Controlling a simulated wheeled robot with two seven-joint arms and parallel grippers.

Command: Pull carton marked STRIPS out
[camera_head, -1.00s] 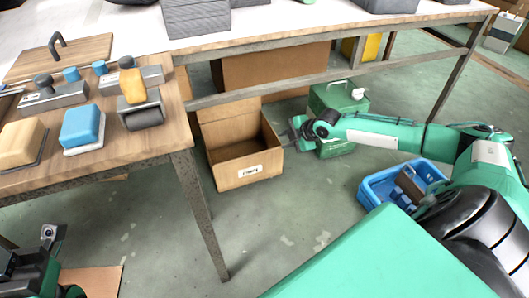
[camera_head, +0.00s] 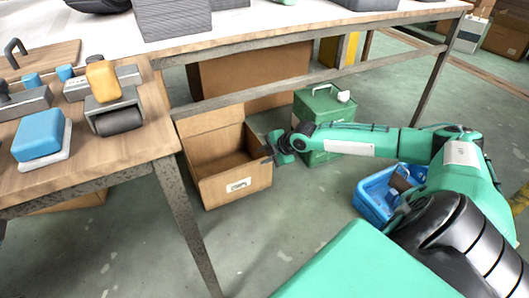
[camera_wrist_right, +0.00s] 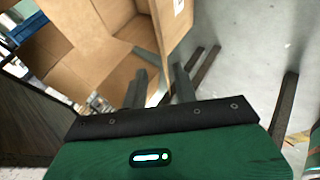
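An open brown carton (camera_head: 212,190) stands on the floor under the bench, its flap raised at the back. Its front wall bears a white label (camera_head: 238,185), too small to read surely. My right gripper (camera_head: 270,148) is at the carton's front right corner. In the right wrist view, my right gripper (camera_wrist_right: 160,70) has its two dark fingers apart, on either side of the end of the labelled carton wall (camera_wrist_right: 172,35). A gap shows between the fingers, and contact is not clear. My left gripper is out of view.
A green case (camera_head: 322,108) stands right of the carton, behind my right forearm. A blue bin (camera_head: 368,205) sits on the floor further right. A table leg (camera_head: 192,225) stands close to the carton's left front. A bigger brown box (camera_head: 250,78) is behind.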

